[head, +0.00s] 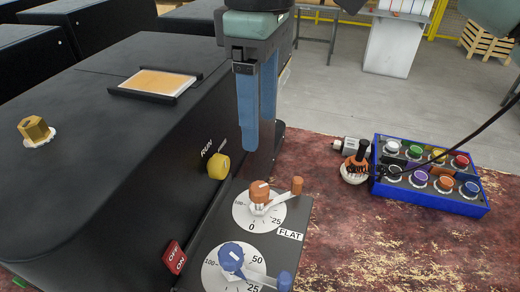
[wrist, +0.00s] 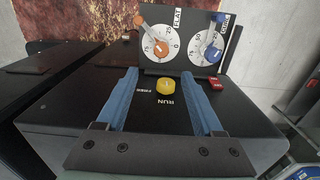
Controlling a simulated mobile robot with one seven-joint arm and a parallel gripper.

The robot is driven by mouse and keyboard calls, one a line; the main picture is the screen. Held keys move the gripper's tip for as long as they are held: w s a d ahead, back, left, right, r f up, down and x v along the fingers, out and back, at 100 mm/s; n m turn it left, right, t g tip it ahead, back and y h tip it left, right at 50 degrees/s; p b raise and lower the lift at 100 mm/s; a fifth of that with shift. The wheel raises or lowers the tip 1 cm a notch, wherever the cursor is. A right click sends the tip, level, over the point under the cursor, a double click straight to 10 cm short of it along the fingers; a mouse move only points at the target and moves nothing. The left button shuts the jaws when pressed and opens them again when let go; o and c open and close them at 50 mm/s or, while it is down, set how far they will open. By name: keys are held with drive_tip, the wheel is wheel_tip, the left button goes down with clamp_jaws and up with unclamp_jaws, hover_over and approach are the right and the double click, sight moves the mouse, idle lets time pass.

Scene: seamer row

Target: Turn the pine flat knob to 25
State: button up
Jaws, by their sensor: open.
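The FLAT dial (head: 240,219) is a white disc on a dark panel, with a pine-orange knob (head: 259,191) at its centre. The knob's arm, tipped with an orange handle (head: 297,186), points to the upper right, past the 25 mark on the side away from 0. In the wrist view the orange knob (wrist: 162,49) and its arm also show, the handle pointing up and left. My gripper (head: 259,138) has two blue fingers. It hangs open and empty above and behind the dial, apart from it. In the wrist view the gripper (wrist: 160,74) has its fingers well apart.
A second dial with a blue knob (head: 231,257) is beside the FLAT dial. A yellow RUN knob (head: 219,167) and a red OFF/ON switch (head: 174,258) are close by. A blue-edged button box (head: 430,202) stands right, with cables.

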sight(259, 187)
wheel_tip(259, 187, down, 12)
drive_tip(key=shift+s+f+p, duration=0.1)
drive_tip(key=shift+s+p, duration=0.05)
drive_tip(key=shift+p, duration=0.7)
clamp_jaws()
